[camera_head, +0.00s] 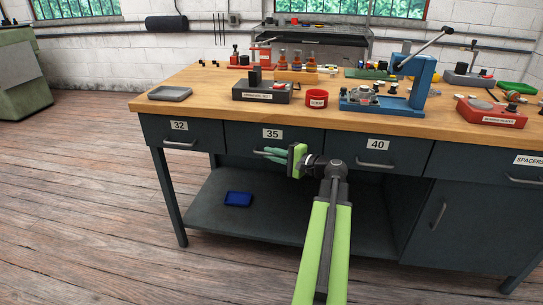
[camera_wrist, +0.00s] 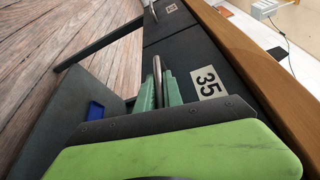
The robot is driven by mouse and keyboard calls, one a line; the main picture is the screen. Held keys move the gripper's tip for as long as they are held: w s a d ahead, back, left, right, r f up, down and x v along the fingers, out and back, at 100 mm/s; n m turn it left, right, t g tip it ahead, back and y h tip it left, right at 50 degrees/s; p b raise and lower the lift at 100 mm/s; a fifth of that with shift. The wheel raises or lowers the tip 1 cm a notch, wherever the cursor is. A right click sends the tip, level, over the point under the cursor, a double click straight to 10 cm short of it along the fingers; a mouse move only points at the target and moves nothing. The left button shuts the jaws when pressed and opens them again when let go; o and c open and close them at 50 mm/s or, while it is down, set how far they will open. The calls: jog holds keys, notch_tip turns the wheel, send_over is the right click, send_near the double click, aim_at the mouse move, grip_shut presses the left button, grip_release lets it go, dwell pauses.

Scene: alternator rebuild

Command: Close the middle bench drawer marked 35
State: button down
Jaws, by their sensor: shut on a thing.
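The bench drawer marked 35 (camera_head: 240,137) is the dark drawer between those marked 32 and 40. Its front looks about level with its neighbours in the head view; I cannot tell whether a small gap is left. My gripper (camera_head: 273,154) is at this drawer's front, below the label. In the wrist view, the green fingers of my gripper (camera_wrist: 158,95) are shut on the drawer's metal handle (camera_wrist: 158,68), one on each side. The label 35 (camera_wrist: 208,82) is beside them. The handle is mostly hidden behind my fingers in the head view.
Drawer 32 (camera_head: 180,133) is left, drawer 40 (camera_head: 378,151) right. A blue bin (camera_head: 238,199) lies on the lower shelf. Floor at left is clear.

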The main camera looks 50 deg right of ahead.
jog(key=c, duration=1.5)
grip_release()
jog(key=shift+d, duration=0.15)
jog(key=s+d, duration=0.1)
jog(key=s, duration=0.7)
jog(key=s+d+r+p, duration=0.1)
jog(key=s+d, duration=0.1)
jog(key=s, duration=0.7)
jog(key=shift+r, duration=0.25)
